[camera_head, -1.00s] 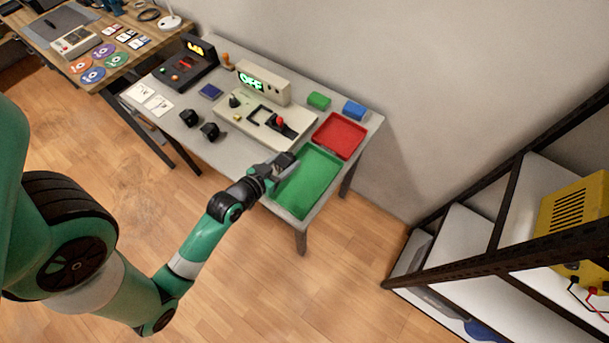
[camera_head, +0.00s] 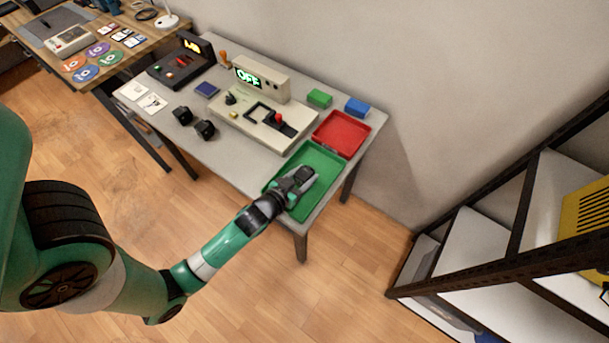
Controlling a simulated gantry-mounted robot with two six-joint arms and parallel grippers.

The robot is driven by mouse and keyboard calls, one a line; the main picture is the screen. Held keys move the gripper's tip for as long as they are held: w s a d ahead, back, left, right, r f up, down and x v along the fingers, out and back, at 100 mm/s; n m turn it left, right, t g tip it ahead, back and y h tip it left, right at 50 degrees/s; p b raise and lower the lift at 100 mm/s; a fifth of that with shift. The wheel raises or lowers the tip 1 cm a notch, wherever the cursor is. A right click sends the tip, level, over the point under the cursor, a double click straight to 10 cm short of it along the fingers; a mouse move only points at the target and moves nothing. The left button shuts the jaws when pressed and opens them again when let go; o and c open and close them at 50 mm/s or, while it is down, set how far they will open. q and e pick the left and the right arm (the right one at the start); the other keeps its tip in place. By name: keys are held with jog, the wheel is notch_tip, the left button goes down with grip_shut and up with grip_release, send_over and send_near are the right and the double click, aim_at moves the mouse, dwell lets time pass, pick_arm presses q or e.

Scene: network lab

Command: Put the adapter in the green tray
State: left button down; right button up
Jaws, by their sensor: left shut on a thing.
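The green tray (camera_head: 323,160) lies on the grey table at its front right corner. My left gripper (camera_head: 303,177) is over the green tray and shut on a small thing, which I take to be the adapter. The fingers hide most of it, so its shape cannot be made out. I cannot tell whether it touches the tray floor. The rest of the tray looks empty. My right gripper is not in view.
A red tray (camera_head: 341,132) adjoins the green one behind. A control box with an OFF display (camera_head: 262,80) and a lever panel (camera_head: 262,118) stand to the left. Two black blocks (camera_head: 204,129) (camera_head: 182,115), a green block (camera_head: 319,98) and a blue block (camera_head: 357,106) are on the table.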

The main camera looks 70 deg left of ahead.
pick_arm(q)
jog(key=c, duration=0.7)
grip_release()
jog(key=shift+f, duration=0.15)
jog(key=o, duration=0.5)
jog(key=shift+c, duration=0.2)
jog(key=shift+r, duration=0.3)
jog(key=p+v, duration=0.1)
jog(key=v, duration=1)
jog(key=shift+s+d+f, duration=0.1)
jog(key=shift+d, duration=0.05)
jog(key=shift+s+d, duration=0.1)
jog(key=shift+s, duration=0.25)
jog(key=shift+w+r, duration=0.15)
jog(key=shift+r, duration=0.1)
